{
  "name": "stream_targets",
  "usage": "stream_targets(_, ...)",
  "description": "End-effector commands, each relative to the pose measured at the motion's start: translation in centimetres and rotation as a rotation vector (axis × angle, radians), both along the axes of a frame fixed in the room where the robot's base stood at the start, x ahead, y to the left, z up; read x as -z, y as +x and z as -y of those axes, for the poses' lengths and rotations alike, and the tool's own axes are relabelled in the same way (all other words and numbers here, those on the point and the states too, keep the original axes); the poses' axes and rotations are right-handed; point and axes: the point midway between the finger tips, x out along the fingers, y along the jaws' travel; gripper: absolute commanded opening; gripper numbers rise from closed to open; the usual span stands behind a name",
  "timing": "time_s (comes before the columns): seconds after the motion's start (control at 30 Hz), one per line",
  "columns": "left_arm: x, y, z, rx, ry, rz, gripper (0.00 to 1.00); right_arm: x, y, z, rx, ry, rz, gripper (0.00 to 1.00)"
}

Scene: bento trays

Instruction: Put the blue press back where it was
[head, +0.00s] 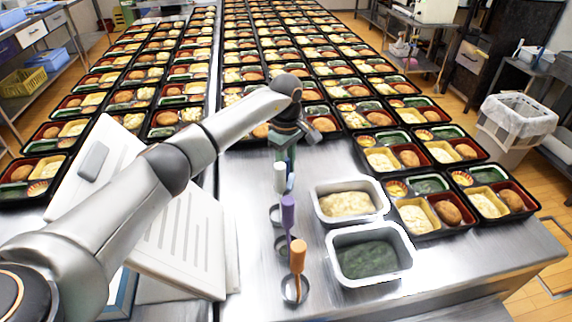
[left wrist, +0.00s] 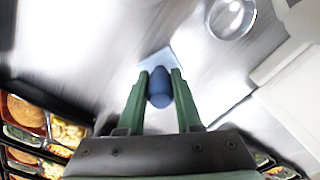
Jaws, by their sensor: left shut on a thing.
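My left gripper (head: 287,152) points down over the steel table behind the row of presses. In the left wrist view, its green fingers (left wrist: 160,84) are shut on the blue press, whose rounded dark blue handle top (left wrist: 160,95) shows between them. In the head view a small blue part of the press (head: 291,182) shows below the fingers, partly behind the white-handled press (head: 280,178). A purple-handled press (head: 288,212) and an orange-handled press (head: 298,256) stand upright nearer the front. I cannot tell whether the blue press touches the table.
Two white-rimmed food pans stand to the right, one with pale food (head: 381,203) and one with dark green food (head: 409,262). Rows of filled bento trays (head: 440,229) cover the table behind and right. A white panel (head: 190,232) lies left. Bare steel (head: 243,262) shows between.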

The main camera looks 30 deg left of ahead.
Motion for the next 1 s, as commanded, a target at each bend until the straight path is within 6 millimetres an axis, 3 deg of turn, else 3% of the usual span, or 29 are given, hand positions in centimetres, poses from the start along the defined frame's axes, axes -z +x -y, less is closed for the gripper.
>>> stream_targets(0.97, 1.2, 0.0, 0.0, -0.001, -0.001, 0.001, 0.00, 0.8, 0.0, 0.0, 0.000, 0.000, 0.000, 0.50)
stream_targets(1.0, 1.2, 0.0, 0.0, -0.001, -0.001, 0.001, 0.35, 0.8, 0.0, 0.0, 0.000, 0.000, 0.000, 0.50)
